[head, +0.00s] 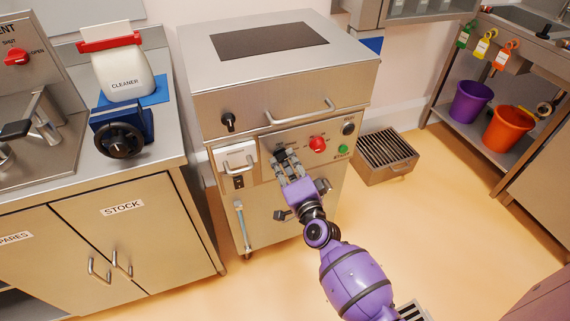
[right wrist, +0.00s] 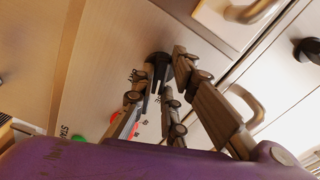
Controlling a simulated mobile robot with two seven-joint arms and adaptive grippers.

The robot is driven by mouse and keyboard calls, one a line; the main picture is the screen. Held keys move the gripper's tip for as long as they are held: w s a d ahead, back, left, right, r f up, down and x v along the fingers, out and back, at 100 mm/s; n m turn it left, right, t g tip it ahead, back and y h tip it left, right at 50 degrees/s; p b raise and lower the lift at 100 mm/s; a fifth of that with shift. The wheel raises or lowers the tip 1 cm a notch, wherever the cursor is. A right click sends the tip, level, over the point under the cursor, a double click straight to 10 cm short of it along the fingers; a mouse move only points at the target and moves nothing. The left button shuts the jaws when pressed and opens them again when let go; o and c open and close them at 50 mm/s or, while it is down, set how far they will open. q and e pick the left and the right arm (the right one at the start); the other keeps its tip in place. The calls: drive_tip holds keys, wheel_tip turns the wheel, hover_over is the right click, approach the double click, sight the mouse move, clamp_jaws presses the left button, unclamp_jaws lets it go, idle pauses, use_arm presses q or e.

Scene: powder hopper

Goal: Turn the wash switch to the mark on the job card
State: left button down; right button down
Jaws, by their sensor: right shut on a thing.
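The wash machine's front panel (head: 328,131) carries a black switch knob (right wrist: 158,66), which I take to be the wash switch. My right gripper (head: 284,157) reaches the panel left of the red knob (head: 317,143). In the right wrist view, the fingers of my right gripper (right wrist: 168,85) are shut on the black switch, one on each side. They hide much of it and of its printed marks, so I cannot read its setting. I cannot make out a job card for certain. My left gripper is not in view.
A green button (head: 343,149) and a dark round dial (head: 348,128) sit right of the red knob. A lid handle (head: 302,115) juts out above the panel, and a white drawer front (head: 235,157) is at its left. A grated metal box (head: 386,155) stands on the floor.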

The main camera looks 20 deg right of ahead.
drive_tip(key=m, duration=0.3)
drive_tip(key=shift+f+b, duration=0.1)
drive_tip(key=shift+b, duration=0.2)
drive_tip(key=shift+m, duration=0.4)
drive_tip(key=c, duration=1.8)
unclamp_jaws()
drive_tip(key=shift+o, duration=0.2)
drive_tip(key=shift+s, duration=0.1)
drive_tip(key=s, duration=1.2)
drive_tip(key=shift+d, duration=0.2)
